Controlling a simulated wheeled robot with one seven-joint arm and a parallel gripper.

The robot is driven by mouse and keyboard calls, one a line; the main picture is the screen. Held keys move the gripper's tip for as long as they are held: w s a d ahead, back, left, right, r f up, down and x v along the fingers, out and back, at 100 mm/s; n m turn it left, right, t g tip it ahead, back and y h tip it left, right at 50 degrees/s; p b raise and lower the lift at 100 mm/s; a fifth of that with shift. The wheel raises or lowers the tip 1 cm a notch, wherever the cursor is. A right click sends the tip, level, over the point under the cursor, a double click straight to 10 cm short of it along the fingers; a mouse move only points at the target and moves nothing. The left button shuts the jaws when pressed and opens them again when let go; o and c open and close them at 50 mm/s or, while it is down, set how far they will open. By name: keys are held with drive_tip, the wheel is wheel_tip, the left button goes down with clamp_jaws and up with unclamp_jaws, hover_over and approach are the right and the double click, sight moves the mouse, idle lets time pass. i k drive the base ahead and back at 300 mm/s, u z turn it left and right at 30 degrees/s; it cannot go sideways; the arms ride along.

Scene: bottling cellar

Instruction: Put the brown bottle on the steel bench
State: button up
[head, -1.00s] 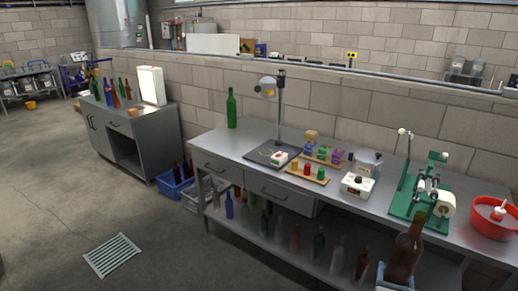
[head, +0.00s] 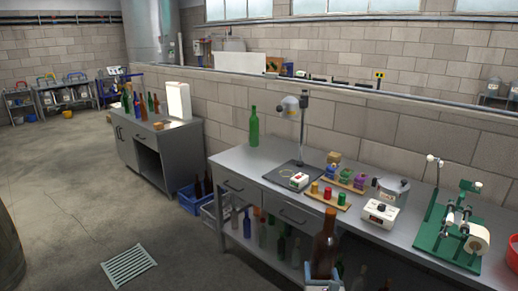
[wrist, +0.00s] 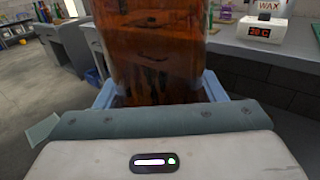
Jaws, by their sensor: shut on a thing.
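The brown bottle (head: 325,248) stands upright in my gripper (head: 323,284) at the bottom of the head view, in front of the bench's front edge. The wrist view shows the bottle's amber glass (wrist: 155,50) close up between the pale blue fingers. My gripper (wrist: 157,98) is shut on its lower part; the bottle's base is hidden. The steel bench (head: 270,158) runs along the wall behind the bottle. It has drawers and a lower shelf.
A green bottle (head: 253,127) stands at the bench's far left end. A lamp stand (head: 302,135), wax pot (head: 381,212) and green machine (head: 452,225) occupy the top. Bottles stand on the lower shelf. A blue crate (head: 190,200) and floor grate (head: 129,264) lie left.

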sight(244, 161)
drive_tip(key=u, duration=0.85)
drive_tip(key=i, duration=0.95)
drive_tip(key=u, duration=0.7)
drive_tip(key=i, duration=1.3)
drive_tip(key=z, duration=0.45)
drive_tip(key=i, duration=1.05)
drive_tip(key=z, duration=1.25)
drive_tip(key=i, duration=0.55)
drive_tip(key=z, duration=0.5)
